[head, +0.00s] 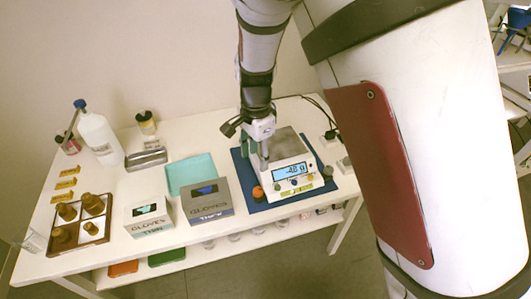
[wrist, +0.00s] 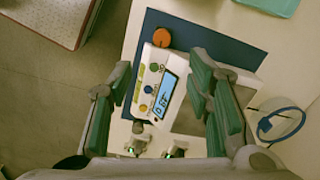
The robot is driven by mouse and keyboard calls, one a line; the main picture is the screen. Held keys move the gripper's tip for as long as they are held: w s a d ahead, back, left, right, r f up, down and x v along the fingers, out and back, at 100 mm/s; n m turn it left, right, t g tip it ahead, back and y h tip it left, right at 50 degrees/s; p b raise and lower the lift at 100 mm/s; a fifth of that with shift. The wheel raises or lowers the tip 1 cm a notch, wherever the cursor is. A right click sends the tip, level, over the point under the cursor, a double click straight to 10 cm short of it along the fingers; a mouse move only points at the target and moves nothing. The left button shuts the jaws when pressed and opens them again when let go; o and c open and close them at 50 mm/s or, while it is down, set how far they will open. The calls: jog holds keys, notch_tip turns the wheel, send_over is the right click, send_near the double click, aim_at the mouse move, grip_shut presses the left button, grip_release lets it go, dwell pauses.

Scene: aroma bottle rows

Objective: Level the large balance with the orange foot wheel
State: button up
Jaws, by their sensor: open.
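The large balance (head: 291,185) is white with a steel pan and a lit blue display (head: 289,171); it stands on a dark blue mat (head: 241,168). Its orange foot wheel (head: 258,192) sits at the front left corner. In the wrist view the orange wheel (wrist: 162,37) shows beyond the balance's end, unobstructed. My gripper (head: 258,152) is above the left part of the balance. In the wrist view my gripper (wrist: 165,82) is open and empty, its green-padded fingers spread on either side of the balance body (wrist: 158,88). No contact with the orange wheel shows.
Two glove boxes (head: 209,203) (head: 151,215) stand left of the mat, with a teal tray (head: 190,172) behind. A wooden tray of brown bottles (head: 79,240) is at far left, near a large white bottle (head: 99,136). A dark foot wheel (head: 328,172) is at the balance's right.

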aim_at(258, 190)
jog(key=f, duration=1.5)
jog(key=shift+w+b, duration=0.3)
jog(key=shift+b, duration=0.05)
